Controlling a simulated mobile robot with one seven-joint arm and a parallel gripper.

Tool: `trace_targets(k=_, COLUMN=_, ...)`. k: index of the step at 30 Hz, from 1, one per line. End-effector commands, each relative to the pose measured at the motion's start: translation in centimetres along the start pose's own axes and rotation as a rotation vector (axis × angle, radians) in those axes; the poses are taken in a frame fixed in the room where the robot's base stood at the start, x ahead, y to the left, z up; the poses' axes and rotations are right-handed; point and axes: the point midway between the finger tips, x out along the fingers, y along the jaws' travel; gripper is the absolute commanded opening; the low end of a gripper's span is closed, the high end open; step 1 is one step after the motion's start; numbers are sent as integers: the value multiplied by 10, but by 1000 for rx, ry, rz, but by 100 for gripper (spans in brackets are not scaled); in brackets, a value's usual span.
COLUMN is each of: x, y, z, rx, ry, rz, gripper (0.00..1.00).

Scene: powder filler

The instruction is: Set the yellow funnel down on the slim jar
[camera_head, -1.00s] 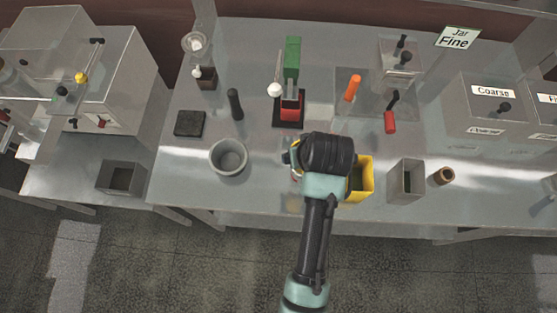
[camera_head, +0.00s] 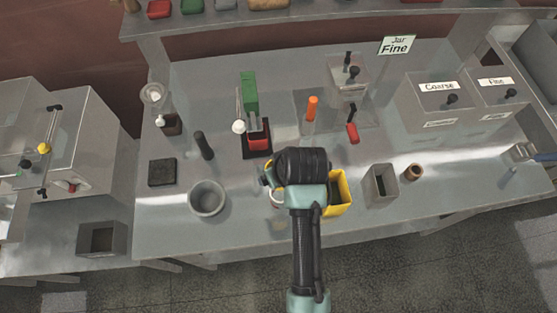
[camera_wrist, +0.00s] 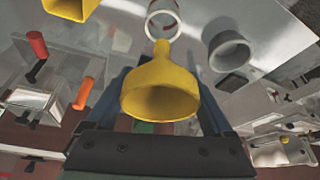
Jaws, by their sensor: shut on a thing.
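My gripper (camera_wrist: 160,100) is shut on the yellow funnel (camera_wrist: 162,88), with a finger on each side of it in the wrist view. The funnel's wide mouth faces the camera and its spout points toward a round, pale-rimmed jar (camera_wrist: 162,20), which looks like the slim jar. The spout tip appears just short of the jar's near rim in that picture; the height gap cannot be told. In the head view the jar (camera_head: 276,198) is mostly hidden behind my wrist.
A wide grey pot (camera_head: 207,198) stands left of the jar. A yellow square container (camera_head: 341,192) stands close on its right, with a grey square container (camera_head: 381,185) and a small brown cup (camera_head: 413,172) beyond. A red-and-green device (camera_head: 256,130) stands behind.

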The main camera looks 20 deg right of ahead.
Motion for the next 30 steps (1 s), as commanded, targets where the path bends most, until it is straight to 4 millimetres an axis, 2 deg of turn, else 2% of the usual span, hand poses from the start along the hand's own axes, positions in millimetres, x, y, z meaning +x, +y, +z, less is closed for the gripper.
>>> trace_targets(k=30, x=59, y=0, z=24, rx=-1, ry=0, rz=0, gripper=32)
